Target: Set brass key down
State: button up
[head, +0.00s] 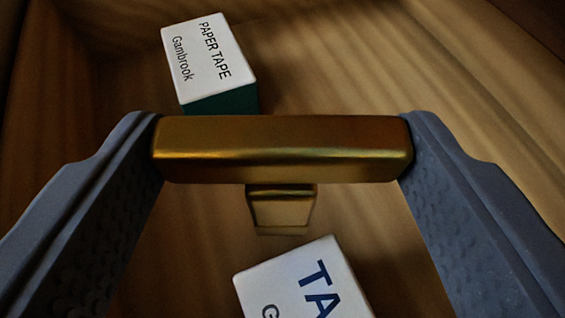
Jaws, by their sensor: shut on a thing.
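The brass key (284,149) is a gold-coloured bar held level across the middle of the head view. My gripper (283,148) is shut on it, with one grey finger at each end of the bar. A shorter brass part (283,208) shows just below the bar and seems to belong to the key. I cannot tell whether its lower end touches the wooden surface under it.
A white and green box marked PAPER TAPE Gambrook (210,62) stands behind the key at upper left. Another white box with blue letters (305,283) is close at the bottom. Wooden walls (70,95) rise at the left and back. Bare wood (375,225) shows at right.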

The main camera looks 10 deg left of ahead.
jog(key=shift+f, duration=0.35)
jog(key=o, duration=1)
jog(key=shift+r, duration=0.15)
jog(key=shift+s+r, duration=0.1)
jog(key=shift+r, duration=0.55)
jog(key=b+v, duration=0.7)
jog(key=v, duration=0.4)
jog(key=shift+s+d, duration=0.1)
jog(key=shift+s, duration=0.15)
